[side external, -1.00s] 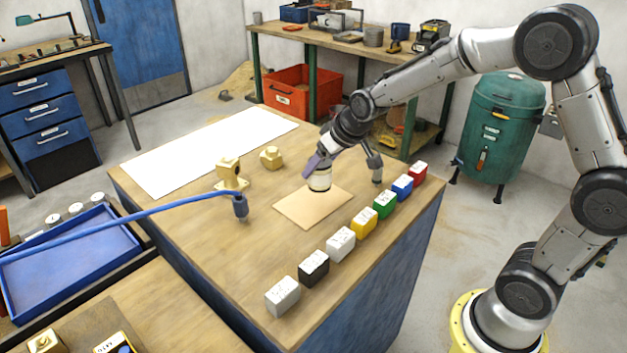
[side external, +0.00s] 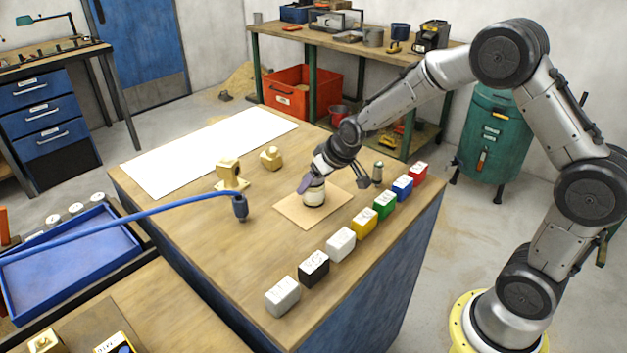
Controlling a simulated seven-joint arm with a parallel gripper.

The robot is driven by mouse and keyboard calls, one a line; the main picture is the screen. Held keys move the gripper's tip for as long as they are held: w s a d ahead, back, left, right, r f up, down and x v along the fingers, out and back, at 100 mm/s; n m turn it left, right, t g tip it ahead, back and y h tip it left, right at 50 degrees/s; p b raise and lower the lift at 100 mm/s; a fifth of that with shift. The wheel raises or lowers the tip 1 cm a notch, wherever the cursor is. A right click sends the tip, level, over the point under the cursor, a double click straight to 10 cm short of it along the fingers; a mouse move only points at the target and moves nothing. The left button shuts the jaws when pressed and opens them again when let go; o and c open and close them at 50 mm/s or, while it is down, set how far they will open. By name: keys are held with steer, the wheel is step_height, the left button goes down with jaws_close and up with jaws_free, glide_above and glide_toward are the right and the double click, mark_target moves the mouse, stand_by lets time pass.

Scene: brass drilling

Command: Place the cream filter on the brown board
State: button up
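The cream filter (side external: 314,197) is a short, upright cylinder with a dark band near its top. It appears over the middle of the brown board (side external: 290,211), a flat tan square on the workbench. Its base looks at or very near the board; I cannot tell if it touches. My gripper (side external: 314,184) comes down from the upper right, with a purple finger against the filter's upper left side. It appears shut on the filter; the grip's far side is hidden. Another dark part of my gripper hangs to the right, clear of the filter.
A row of coloured blocks (side external: 341,243) runs along the bench's right edge, near the board. A small dark cylinder (side external: 377,172) stands behind the board. Brass parts (side external: 228,170) and a blue hose nozzle (side external: 240,207) lie to the left. A white sheet (side external: 205,150) covers the back left.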

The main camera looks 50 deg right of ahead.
steer(key=o, duration=0.5)
steer(key=shift+c, duration=0.2)
steer(key=shift+s+r, duration=0.15)
steer(key=shift+r, duration=0.25)
steer(key=s+a+r, duration=0.3)
steer(key=s+r, duration=1.2)
steer(key=s, duration=0.3)
steer(key=s+a+f+g, duration=0.1)
steer(key=s, duration=1.2)
steer(key=shift+s+n, duration=0.25)
steer(key=shift+n, duration=0.15)
steer(key=shift+f, duration=0.1)
